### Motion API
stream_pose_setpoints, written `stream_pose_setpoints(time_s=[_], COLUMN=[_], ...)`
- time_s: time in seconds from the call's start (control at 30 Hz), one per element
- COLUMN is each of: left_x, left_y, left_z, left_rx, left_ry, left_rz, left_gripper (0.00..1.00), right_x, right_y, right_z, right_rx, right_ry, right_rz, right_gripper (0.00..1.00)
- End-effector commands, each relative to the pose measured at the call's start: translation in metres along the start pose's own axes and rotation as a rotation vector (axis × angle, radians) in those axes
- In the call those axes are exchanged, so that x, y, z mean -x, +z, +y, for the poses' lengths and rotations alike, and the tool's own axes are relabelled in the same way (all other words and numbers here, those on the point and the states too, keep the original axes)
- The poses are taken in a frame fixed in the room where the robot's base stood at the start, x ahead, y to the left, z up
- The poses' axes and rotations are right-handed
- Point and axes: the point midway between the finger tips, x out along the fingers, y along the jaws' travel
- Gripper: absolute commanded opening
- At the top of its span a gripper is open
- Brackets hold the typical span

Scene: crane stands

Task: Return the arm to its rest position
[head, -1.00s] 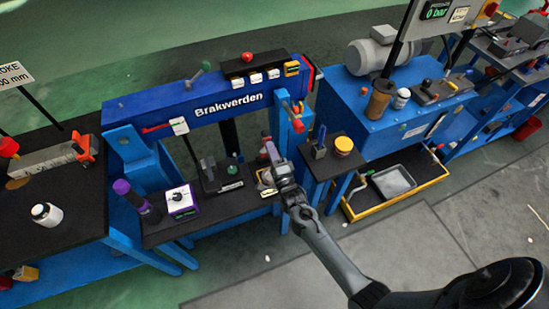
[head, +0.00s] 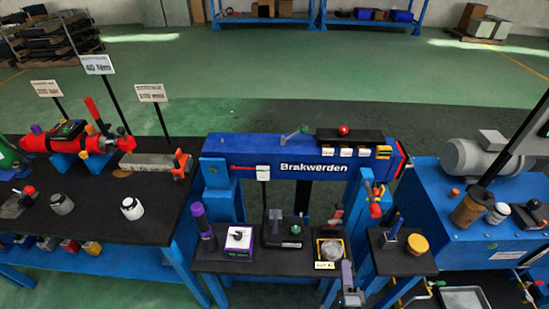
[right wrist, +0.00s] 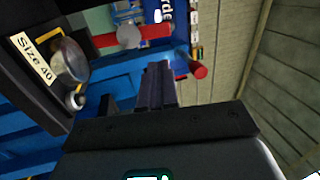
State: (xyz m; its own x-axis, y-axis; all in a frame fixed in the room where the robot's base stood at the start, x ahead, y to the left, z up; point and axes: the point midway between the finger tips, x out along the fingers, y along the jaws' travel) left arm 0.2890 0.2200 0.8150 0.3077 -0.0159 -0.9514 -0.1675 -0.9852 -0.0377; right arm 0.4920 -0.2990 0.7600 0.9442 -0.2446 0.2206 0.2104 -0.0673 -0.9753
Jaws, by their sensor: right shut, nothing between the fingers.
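My left arm and gripper are not in view.
The blue Brakwerden press (head: 285,158) stands behind the gripper. A small side stand with a yellow-lidded pot (head: 417,245) is to the right. In the right wrist view a "Size 40" label (right wrist: 32,57) and a red rod (right wrist: 200,71) are near.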

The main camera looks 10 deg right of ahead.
Motion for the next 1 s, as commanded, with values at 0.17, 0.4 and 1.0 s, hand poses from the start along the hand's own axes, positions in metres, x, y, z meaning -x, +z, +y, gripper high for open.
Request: stream_pose_setpoints(time_s=[0.17,0.4,1.0], left_x=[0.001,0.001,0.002], left_y=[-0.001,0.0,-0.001], left_z=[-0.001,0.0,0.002], left_rx=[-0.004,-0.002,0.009], left_ry=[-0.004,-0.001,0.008], left_rz=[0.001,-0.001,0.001], left_gripper=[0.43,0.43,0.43], right_x=[0.025,0.033,0.151], right_y=[-0.006,0.022,0.047], right_z=[-0.018,-0.051,-0.109], right_rx=[0.056,0.311,1.257], right_ry=[-0.003,0.216,0.766], right_rz=[-0.083,-0.27,-1.096], right_gripper=[0.0,0.0,0.0])
